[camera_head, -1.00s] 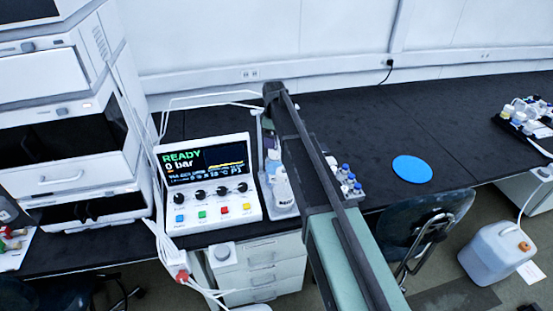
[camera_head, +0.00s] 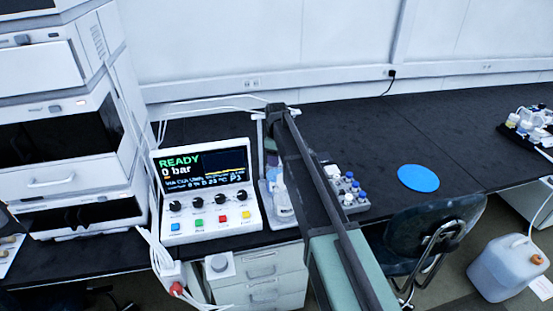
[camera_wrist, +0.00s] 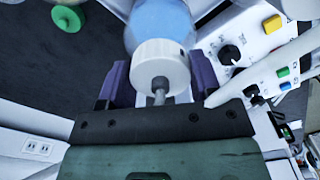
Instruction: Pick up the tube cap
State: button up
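In the wrist view, a white tube cap (camera_wrist: 159,66) with a short grey tube stub sits on a bottle of blue liquid (camera_wrist: 160,22). My gripper (camera_wrist: 161,82) has its two dark purple fingers on either side of the cap. They look open, close to the cap's sides, and I see no clear contact. In the head view, my arm hides the gripper and most of the bottles. A white bottle (camera_head: 283,203) shows partly beside the arm, on a pale tray (camera_head: 268,213).
The control panel (camera_head: 204,190) stands left of the bottles and is close on the right in the wrist view. A grey vial rack (camera_head: 345,191) is right of my arm. A blue disc (camera_head: 418,178) lies on the black bench, with clear surface around it.

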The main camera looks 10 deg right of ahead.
jog(key=shift+c, duration=1.3)
